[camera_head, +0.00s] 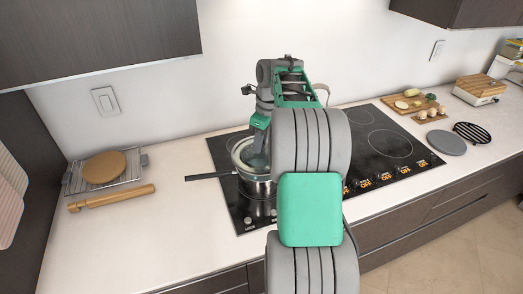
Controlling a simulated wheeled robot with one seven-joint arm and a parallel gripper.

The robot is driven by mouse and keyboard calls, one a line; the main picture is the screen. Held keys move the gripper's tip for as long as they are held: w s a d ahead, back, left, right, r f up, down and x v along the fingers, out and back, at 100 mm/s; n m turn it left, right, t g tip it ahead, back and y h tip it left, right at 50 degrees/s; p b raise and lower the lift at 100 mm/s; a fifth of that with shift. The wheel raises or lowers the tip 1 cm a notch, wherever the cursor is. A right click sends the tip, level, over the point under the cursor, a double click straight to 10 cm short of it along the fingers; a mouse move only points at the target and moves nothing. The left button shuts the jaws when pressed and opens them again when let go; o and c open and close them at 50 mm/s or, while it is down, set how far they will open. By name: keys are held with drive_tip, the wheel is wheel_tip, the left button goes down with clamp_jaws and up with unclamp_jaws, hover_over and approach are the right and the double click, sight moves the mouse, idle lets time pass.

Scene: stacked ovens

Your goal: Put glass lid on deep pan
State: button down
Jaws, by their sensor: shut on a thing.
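The deep pan (257,193) is a steel pot with a long dark handle pointing left. It stands on the left part of the black cooktop. The glass lid (238,151) is at the pan's top, with its pale rim tilted up on the left side. My gripper (257,146) is above the pan, pointing down and shut on the glass lid. My arm hides the fingertips in part and the right side of the lid and pan. I cannot tell whether the lid's lower edge touches the pan.
The black cooktop (390,144) has free burners on the right. A rolling pin (111,198) and a rack (134,164) with a round board (103,167) lie left. A cutting board (412,103) with food, a grey disc (446,142) and a black trivet (472,132) lie right.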

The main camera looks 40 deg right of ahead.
drive_tip(key=shift+w+d+f, duration=0.15)
drive_tip(key=shift+d+f, duration=0.05)
drive_tip(key=shift+f, duration=0.8)
drive_tip(key=shift+w+d+f, duration=0.1)
drive_tip(key=shift+d+f, duration=0.1)
drive_tip(key=shift+f, duration=0.8)
drive_tip(key=shift+f, duration=0.1)
drive_tip(key=shift+f, duration=0.25)
drive_tip(key=c, duration=1.2)
unclamp_jaws()
drive_tip(key=shift+o, duration=0.2)
